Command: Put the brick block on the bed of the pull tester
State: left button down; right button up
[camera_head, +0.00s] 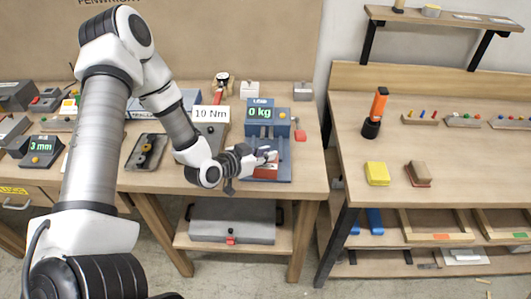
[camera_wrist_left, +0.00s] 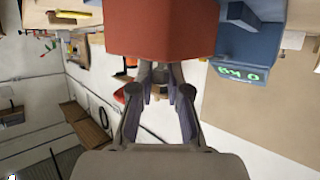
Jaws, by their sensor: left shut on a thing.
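The brick block (camera_head: 265,173) is a red block at the front of the blue pull tester (camera_head: 260,117), whose display reads 0 kg. It shows large at the top of the left wrist view (camera_wrist_left: 160,28). My left gripper (camera_head: 266,156) is shut on the block, its fingers (camera_wrist_left: 161,82) meeting the block's near side. The block is over the blue bed (camera_head: 284,172) of the tester, partly hidden by the gripper. I cannot tell whether its underside touches the bed. My right gripper is in neither view.
A 10 Nm device (camera_head: 211,114) and a dark tray (camera_head: 146,152) stand left of the tester. The right bench holds a yellow block (camera_head: 377,173), a brown block (camera_head: 419,171) and an orange-black tool (camera_head: 375,112).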

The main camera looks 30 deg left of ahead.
pick_arm(q)
jog(key=c, duration=1.1)
grip_release()
jog(key=shift+c, duration=0.2)
jog(key=shift+r, duration=0.1)
jog(key=p+v, duration=0.7)
jog(key=v, duration=0.5)
jog(key=s+d+f+n+g+y, duration=0.1)
jog(key=s+d+f+g, duration=0.4)
jog(key=s+f, duration=0.3)
jog(key=s+d+f+n+g+y, duration=0.2)
jog(key=s+d+f+g, duration=0.4)
jog(key=s+f+g, duration=0.2)
jog(key=shift+s+f+b, duration=0.3)
jog(key=shift+s+f, duration=0.2)
jog(key=shift+s, duration=0.4)
